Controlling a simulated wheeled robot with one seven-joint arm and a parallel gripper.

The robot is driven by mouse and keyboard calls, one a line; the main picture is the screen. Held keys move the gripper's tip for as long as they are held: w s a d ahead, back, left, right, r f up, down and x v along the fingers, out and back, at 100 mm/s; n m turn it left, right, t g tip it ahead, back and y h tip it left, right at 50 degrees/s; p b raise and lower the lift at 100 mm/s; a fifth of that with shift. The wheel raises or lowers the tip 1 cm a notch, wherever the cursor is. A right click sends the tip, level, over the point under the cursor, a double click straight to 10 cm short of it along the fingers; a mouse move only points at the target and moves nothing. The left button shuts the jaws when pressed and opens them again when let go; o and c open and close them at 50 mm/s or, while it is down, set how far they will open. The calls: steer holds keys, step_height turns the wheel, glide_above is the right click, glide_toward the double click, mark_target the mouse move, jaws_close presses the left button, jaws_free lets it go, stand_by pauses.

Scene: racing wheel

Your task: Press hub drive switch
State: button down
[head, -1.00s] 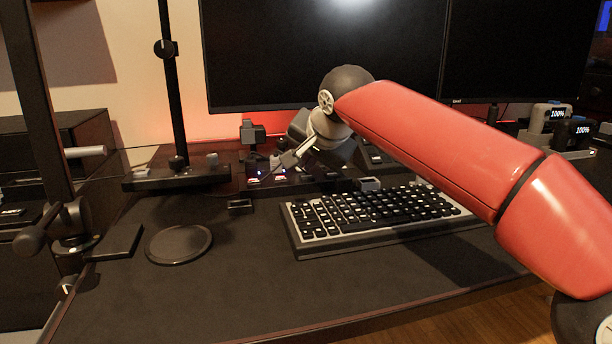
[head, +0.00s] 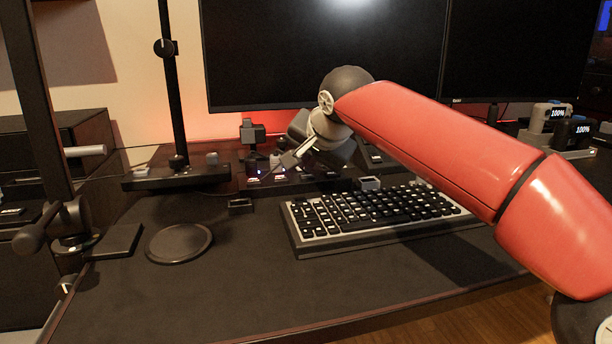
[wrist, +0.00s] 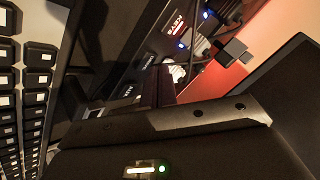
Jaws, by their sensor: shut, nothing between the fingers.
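The dark hub (head: 262,174) stands at the back of the desk, behind and left of the keyboard. It carries small blue lights and a red-lit label. In the wrist view the hub panel (wrist: 172,40) shows at upper middle, with blue lights, white labels and a red-lit label. I cannot tell which switch is the drive switch. My gripper (head: 288,161) is shut and empty, pointing down and left at the hub's right part. Its tips look very close to the hub, but I cannot tell whether they touch. My gripper and wrist hide part of the hub.
A keyboard (head: 375,213) lies in front of the hub. A monitor (head: 320,55) stands behind it. A black post (head: 172,95) rises from a base at left. A round pad (head: 179,243) lies on the open front left desk (head: 230,290).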

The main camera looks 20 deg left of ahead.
mark_target(309, 181)
steer(key=shift+f, duration=0.45)
stand_by(0.3)
steer(key=shift+r+p, duration=0.35)
steer(key=shift+r, duration=0.2)
step_height(309, 181, up, 6)
steer(key=p, duration=0.5)
steer(key=shift+p, duration=0.4)
